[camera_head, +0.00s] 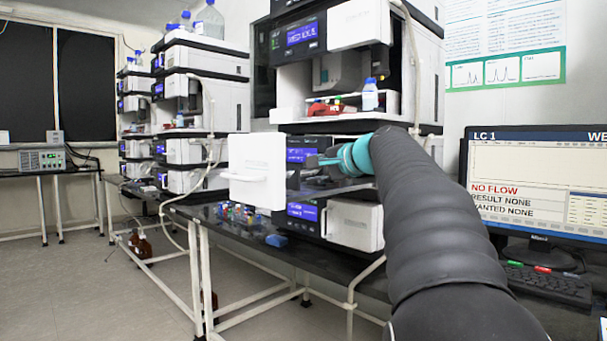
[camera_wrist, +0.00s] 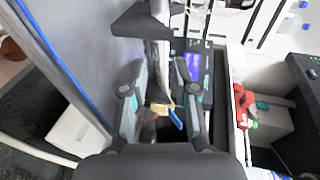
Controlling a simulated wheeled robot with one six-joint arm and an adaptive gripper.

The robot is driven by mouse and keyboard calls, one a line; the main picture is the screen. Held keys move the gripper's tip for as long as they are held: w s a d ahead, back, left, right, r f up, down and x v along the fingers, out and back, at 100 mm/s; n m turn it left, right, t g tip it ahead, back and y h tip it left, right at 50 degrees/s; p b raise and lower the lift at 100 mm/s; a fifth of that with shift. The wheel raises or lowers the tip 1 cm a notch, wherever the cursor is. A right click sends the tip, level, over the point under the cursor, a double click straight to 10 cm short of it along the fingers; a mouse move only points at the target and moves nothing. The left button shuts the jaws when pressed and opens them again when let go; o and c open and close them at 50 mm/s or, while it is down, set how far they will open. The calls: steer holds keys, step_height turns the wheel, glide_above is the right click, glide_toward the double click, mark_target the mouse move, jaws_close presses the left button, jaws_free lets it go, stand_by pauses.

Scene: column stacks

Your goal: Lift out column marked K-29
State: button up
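My gripper (camera_wrist: 158,88) is open, with its two grey fingers spread apart in the wrist view. Between and below the fingers are a small tan piece (camera_wrist: 160,109) and a blue piece (camera_wrist: 176,119); I cannot tell whether they are tags on a column. No marking K-29 is readable in either view. In the head view my gripper (camera_head: 318,161) is at the near liquid chromatography stack (camera_head: 307,155), just right of a white open door or panel (camera_head: 257,171). The fingers are small there and the compartment behind is mostly hidden.
Several small coloured vials or caps (camera_head: 237,212) and a blue object (camera_head: 276,240) lie on the dark bench (camera_head: 222,226). A monitor (camera_head: 537,190) reading NO FLOW stands at right. A red item (camera_head: 322,108) and a bottle (camera_head: 370,97) sit higher in the stack.

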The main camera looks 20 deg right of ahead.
mark_target(307, 172)
steer(key=x, duration=0.4)
steer(key=shift+w+r, duration=0.1)
steer(key=shift+w, duration=0.2)
steer(key=shift+d, duration=0.1)
jaws_close()
steer(key=shift+r, duration=0.1)
